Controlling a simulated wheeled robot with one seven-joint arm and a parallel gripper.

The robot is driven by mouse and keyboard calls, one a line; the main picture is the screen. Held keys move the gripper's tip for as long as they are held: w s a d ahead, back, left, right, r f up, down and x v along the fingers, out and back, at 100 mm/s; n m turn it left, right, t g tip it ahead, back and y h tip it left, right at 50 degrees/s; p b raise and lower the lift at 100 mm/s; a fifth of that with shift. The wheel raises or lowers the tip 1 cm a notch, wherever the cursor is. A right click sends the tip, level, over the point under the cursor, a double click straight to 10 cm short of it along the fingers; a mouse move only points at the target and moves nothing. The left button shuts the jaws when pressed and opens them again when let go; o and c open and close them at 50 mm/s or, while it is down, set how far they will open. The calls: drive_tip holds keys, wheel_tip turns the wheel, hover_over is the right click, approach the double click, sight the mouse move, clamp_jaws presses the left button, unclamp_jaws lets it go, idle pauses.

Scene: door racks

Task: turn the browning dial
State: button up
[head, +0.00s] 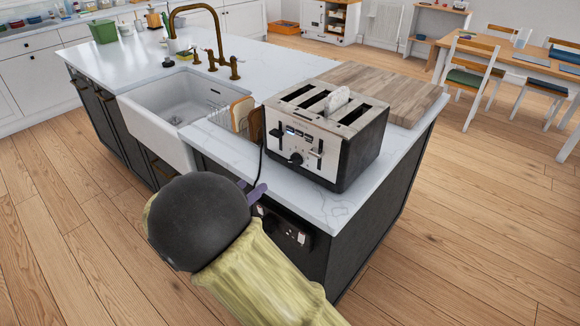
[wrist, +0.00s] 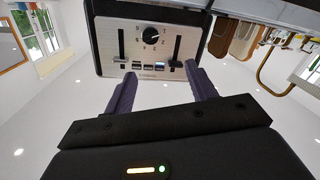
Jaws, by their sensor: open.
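The toaster (head: 328,130) stands on the island counter, its steel front facing the sink side. Its round black browning dial (head: 296,158) sits low on that front, between two lever slots. A pale slice (head: 337,101) sticks up from one slot. In the wrist view the toaster appears upside down, with the dial (wrist: 151,35) and its printed numbers near the top. My gripper (wrist: 162,78) is open and empty, its two purple fingers pointing at the toaster front, apart from the dial. In the head view my dark round arm link hides most of the gripper; purple fingertips (head: 257,192) show.
A wooden board (head: 385,88) lies behind the toaster. Open wooden floor lies to the right.

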drive_tip(key=shift+s+a+f+h, duration=0.25)
drive_tip(key=shift+s+a+h, duration=0.05)
drive_tip(key=shift+s+h, duration=0.15)
drive_tip(key=shift+s+a+f+h, duration=0.2)
drive_tip(key=shift+s+a+h, duration=0.15)
drive_tip(key=shift+s, duration=0.1)
approach(292, 161)
drive_tip(key=x, duration=0.8)
drive_tip(key=shift+w+d+p, duration=0.3)
drive_tip(key=c, duration=1)
